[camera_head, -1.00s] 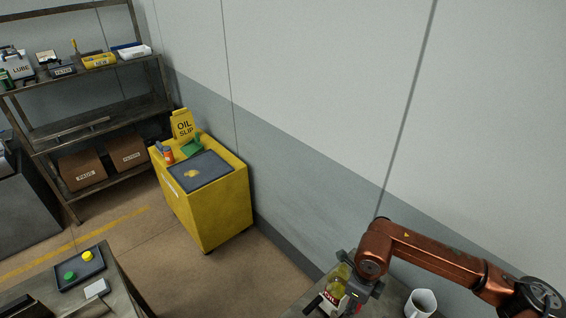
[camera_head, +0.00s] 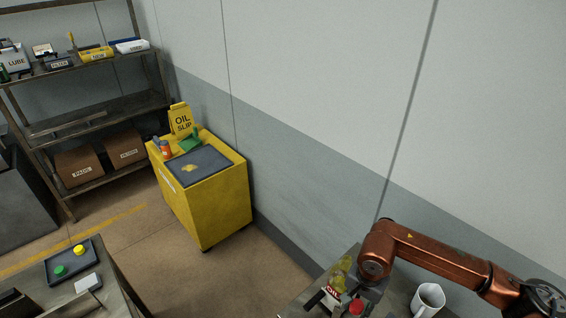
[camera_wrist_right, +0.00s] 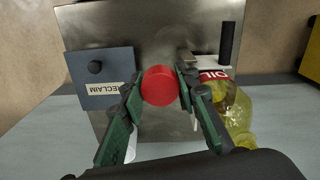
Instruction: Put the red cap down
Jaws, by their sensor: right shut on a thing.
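The red cap (camera_head: 356,307) shows at the bottom of the head view, beside an oil bottle (camera_head: 341,276) with yellow liquid and a red and white label. In the right wrist view the red cap (camera_wrist_right: 160,86) sits between the two green fingers of my right gripper (camera_wrist_right: 158,88), which is shut on it. The cap is close in front of a grey metal surface (camera_wrist_right: 150,32); I cannot tell whether it touches anything. The oil bottle (camera_wrist_right: 238,112) stands right of the fingers in that view. My left gripper is not in view.
A dark panel labelled RECLAIM (camera_wrist_right: 101,72) with a knob is left of the fingers. A white mug (camera_head: 428,300) stands right of the cap. A tray (camera_head: 92,259) with green and yellow caps is on the left table. A yellow cart (camera_head: 222,208) stands by the wall.

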